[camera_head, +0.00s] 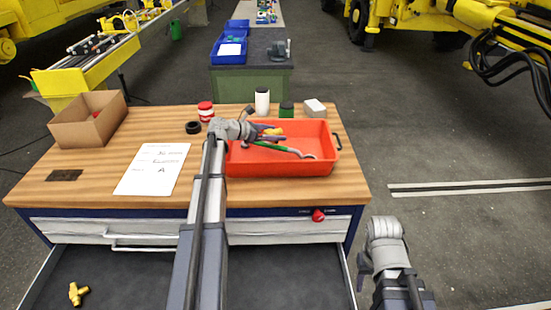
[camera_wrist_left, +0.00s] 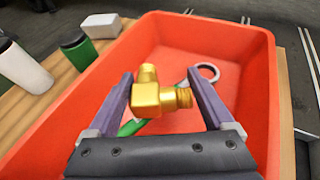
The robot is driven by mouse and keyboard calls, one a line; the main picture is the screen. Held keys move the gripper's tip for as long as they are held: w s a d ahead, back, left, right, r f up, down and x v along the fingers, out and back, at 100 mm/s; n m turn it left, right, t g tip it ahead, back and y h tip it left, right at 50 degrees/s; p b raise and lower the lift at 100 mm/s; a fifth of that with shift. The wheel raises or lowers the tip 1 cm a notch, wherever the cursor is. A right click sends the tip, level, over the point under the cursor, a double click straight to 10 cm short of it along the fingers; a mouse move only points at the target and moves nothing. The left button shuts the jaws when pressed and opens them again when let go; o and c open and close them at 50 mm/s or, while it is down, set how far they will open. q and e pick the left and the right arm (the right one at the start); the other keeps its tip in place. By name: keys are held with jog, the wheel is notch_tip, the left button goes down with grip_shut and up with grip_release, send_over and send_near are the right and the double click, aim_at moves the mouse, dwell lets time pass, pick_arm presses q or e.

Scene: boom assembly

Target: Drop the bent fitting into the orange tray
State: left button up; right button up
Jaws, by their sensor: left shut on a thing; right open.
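The brass bent fitting (camera_wrist_left: 160,96) is between the fingers of my left gripper (camera_wrist_left: 160,92), which is shut on it. In the head view the fitting (camera_head: 272,131) is a small gold patch at my left gripper (camera_head: 272,134), over the orange tray (camera_head: 290,168). In the wrist view the tray's red-orange floor and walls (camera_wrist_left: 252,115) lie around and beneath the fitting. The exact height above the floor is hard to tell. My right gripper (camera_head: 366,266) is open and empty, off the bench's front right corner.
A green-handled tool (camera_head: 270,146) lies in the tray. Behind it stand a white bottle (camera_head: 262,101), a green-and-black container (camera_head: 286,109) and a pale box (camera_head: 314,107). A cardboard box (camera_head: 88,119) and paper (camera_head: 153,168) are left. Another brass fitting (camera_head: 77,293) lies in the open drawer.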

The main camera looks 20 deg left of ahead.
pick_arm(q)
jog(key=o, duration=1.3)
jog(key=p+v, duration=0.3)
jog(key=v, duration=0.5)
jog(key=shift+f, duration=0.15)
